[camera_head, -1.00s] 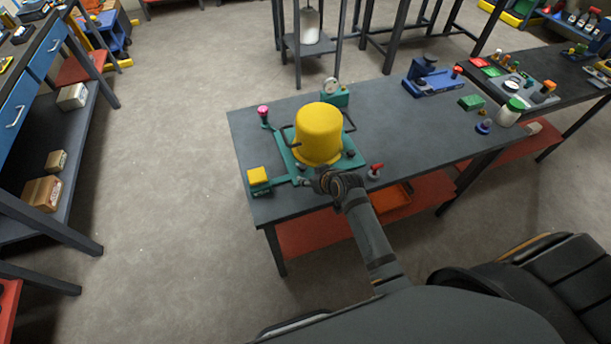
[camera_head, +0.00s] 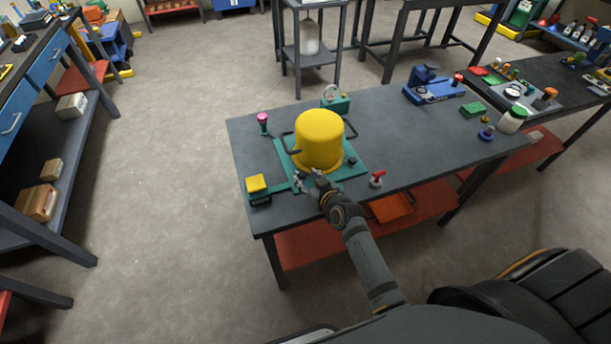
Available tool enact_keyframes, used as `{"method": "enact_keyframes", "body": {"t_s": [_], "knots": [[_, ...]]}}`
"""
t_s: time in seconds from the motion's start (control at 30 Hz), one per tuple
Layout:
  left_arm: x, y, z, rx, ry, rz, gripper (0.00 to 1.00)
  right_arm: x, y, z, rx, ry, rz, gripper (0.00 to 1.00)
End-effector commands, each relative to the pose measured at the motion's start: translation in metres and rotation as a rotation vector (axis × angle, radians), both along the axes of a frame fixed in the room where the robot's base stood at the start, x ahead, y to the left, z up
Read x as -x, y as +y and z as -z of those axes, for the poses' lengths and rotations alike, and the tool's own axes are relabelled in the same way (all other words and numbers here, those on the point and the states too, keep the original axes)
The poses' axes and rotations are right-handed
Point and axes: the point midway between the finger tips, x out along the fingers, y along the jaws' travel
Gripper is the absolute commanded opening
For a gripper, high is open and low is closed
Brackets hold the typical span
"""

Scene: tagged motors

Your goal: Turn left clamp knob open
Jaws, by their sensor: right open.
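A yellow dome (camera_head: 319,140) stands on a green base plate (camera_head: 345,170) on the grey workbench. Dark bent arms show at the dome's left and right sides. A small dark knob (camera_head: 351,160) is on the plate at the dome's right. My right gripper (camera_head: 309,181) is open at the front edge of the plate, just below the dome. Its fingers are close to the plate's front left part, and I cannot tell whether they touch anything. A left clamp knob is not clear; the gripper may hide it. My left gripper is not in view.
A yellow-topped block (camera_head: 257,184) is at the plate's left, and a pink-topped post (camera_head: 263,120) stands behind it. A red-handled valve (camera_head: 377,179) is right of my gripper. A gauge (camera_head: 332,95) is behind the dome. The bench's middle right is clear.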

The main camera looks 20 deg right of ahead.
Motion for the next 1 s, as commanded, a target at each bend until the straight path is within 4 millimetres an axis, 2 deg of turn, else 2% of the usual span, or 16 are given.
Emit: {"method": "enact_keyframes", "body": {"t_s": [0.13,0.4,0.77,0.9,1.0], "knots": [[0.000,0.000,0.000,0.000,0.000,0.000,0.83,-0.011,0.002,0.004,0.000,-0.001,0.000,0.49],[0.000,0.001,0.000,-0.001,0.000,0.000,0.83,-0.012,0.002,0.005,0.000,0.000,0.000,0.49],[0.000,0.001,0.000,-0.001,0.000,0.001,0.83,-0.012,0.002,0.005,0.000,0.000,0.000,0.00],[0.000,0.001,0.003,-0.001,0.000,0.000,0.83,-0.012,0.002,0.007,0.000,0.000,-0.004,0.00],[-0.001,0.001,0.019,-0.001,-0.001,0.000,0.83,-0.013,-0.001,0.013,0.001,-0.001,-0.038,0.00]]}}
